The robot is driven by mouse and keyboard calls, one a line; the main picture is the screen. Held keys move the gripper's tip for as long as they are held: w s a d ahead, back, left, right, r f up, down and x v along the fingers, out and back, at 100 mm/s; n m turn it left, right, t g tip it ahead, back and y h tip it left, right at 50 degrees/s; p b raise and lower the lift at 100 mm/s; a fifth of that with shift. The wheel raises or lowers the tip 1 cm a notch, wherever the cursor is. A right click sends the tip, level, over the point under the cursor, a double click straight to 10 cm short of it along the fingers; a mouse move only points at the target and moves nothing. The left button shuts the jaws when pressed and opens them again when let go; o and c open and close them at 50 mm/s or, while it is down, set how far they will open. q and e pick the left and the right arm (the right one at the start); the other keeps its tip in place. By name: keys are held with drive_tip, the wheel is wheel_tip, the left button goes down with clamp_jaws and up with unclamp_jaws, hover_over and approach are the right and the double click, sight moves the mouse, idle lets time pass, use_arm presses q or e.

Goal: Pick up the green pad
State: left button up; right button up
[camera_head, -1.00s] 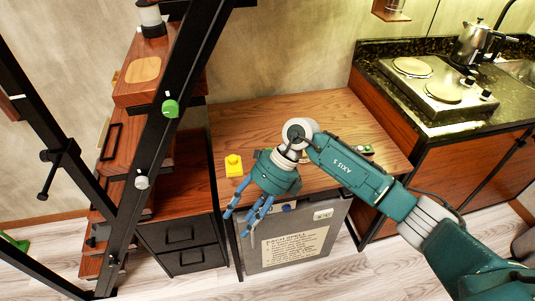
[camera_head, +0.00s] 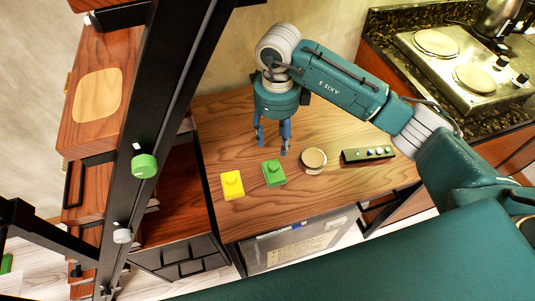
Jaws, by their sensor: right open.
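The green pad (camera_head: 274,174) is a small green block with a round knob on top. It lies on the wooden tabletop (camera_head: 330,210), between a yellow pad and a round lidded container. My right gripper (camera_head: 272,150) points down with its blue fingers apart, just behind the green pad in the picture. It is open and nothing shows between its fingers. I cannot tell how high its fingertips are above the table. My left gripper is not in view.
A yellow pad (camera_head: 232,184) lies left of the green one. The round container (camera_head: 314,161) and a dark green strip with buttons (camera_head: 368,154) lie to the right. A black stair post (camera_head: 165,130) stands left. A cooktop (camera_head: 458,60) is at the upper right.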

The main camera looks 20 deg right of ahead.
sight(274, 165)
drive_tip(key=f, duration=0.2)
drive_tip(key=s+f+p, duration=0.1)
drive_tip(key=f, duration=0.1)
drive_tip(key=shift+s+f, duration=0.1)
drive_tip(key=shift+f, duration=0.55)
drive_tip(key=f, duration=0.1)
drive_tip(key=f+p, duration=0.1)
drive_tip(key=f, duration=0.1)
drive_tip(key=f+p, duration=0.1)
drive_tip(key=shift+a+f, duration=0.15)
drive_tip(key=shift+a, duration=0.1)
drive_tip(key=shift+f, duration=0.35)
drive_tip(key=shift+c, duration=0.7)
drive_tip(key=c, duration=0.5)
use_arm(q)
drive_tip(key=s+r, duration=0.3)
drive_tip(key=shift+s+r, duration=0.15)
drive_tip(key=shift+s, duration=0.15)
use_arm(e)
clamp_jaws()
